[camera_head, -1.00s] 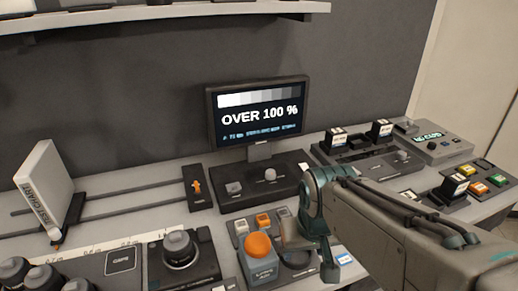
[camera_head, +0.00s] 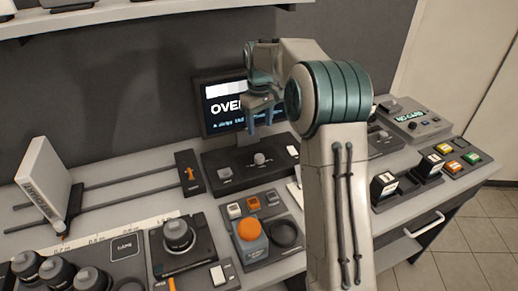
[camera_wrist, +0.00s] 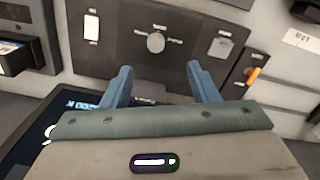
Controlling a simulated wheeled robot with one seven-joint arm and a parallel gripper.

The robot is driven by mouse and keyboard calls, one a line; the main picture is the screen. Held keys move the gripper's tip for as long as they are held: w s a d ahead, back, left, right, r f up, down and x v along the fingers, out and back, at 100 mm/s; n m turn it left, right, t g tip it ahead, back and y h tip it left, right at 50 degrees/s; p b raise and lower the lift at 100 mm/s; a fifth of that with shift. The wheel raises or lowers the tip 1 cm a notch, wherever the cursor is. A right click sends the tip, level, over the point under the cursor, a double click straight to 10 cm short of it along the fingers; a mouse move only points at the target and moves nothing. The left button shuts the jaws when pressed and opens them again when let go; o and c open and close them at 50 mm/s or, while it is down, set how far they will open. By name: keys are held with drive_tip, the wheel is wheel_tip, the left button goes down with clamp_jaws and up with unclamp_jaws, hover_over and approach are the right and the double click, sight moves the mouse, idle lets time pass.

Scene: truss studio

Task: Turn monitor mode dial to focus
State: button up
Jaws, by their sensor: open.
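The monitor (camera_head: 205,128) stands at the back of the bench. Its screen shows a grey bar and the start of "OVER"; my arm hides the rest. The mode dial (camera_head: 260,158) is a small pale round knob on the monitor's dark base (camera_head: 230,180). In the wrist view the dial (camera_wrist: 156,42) lies just beyond the fingertips, near the middle between them, with small labels around it too blurred to read. My gripper (camera_head: 261,127) is in front of the screen above the dial, fingers pointing down. In the wrist view my gripper (camera_wrist: 160,72) is open and empty, apart from the dial.
A white switch (camera_wrist: 91,27) and a grey button (camera_wrist: 220,47) flank the dial on the base. A panel with a large orange button (camera_head: 248,230) stands in front. A test chart (camera_head: 45,190) stands on rails at left. A shelf (camera_head: 150,18) runs above.

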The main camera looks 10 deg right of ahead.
sight(259, 156)
drive_tip(key=f, duration=0.4)
drive_tip(key=w+f+p, duration=0.1)
drive_tip(key=f, duration=0.4)
drive_tip(key=w+f+p, duration=0.1)
drive_tip(key=f, duration=0.4)
drive_tip(key=shift+d+f, duration=0.1)
drive_tip(key=shift+f, duration=0.15)
drive_tip(key=c, duration=1)
